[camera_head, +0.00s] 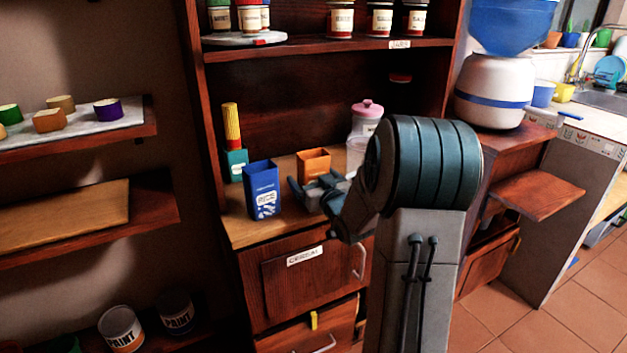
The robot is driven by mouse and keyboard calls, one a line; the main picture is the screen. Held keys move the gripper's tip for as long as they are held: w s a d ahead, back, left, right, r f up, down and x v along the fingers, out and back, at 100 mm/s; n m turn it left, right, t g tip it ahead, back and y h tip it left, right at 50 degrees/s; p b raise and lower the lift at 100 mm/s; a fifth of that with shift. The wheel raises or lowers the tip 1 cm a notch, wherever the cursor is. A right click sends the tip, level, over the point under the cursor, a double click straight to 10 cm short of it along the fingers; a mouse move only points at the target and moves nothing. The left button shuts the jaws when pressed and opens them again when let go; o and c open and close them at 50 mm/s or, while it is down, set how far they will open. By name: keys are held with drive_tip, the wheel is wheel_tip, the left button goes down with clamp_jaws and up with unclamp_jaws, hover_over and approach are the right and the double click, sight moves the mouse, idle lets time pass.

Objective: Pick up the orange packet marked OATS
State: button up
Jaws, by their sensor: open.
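An orange packet (313,163) stands on the wooden counter of the dark cabinet. No marking on it can be read from here. My gripper (317,187) is open, with its fingers just in front of the packet in the picture and covering its lower part. I cannot tell whether a finger touches the packet. Nothing shows between the fingers.
A blue packet (263,192) stands close left of my gripper. Behind it are a teal packet (236,165) and a yellow and red tube (231,125). A pink-lidded jar (367,116) stands to the right. A shelf of jars (341,20) hangs above.

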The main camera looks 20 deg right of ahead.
drive_tip(key=c, duration=1.2)
drive_tip(key=shift+r, duration=0.15)
wheel_tip(320, 180, up, 10)
drive_tip(key=p, duration=0.2)
drive_tip(key=shift+f, duration=0.25)
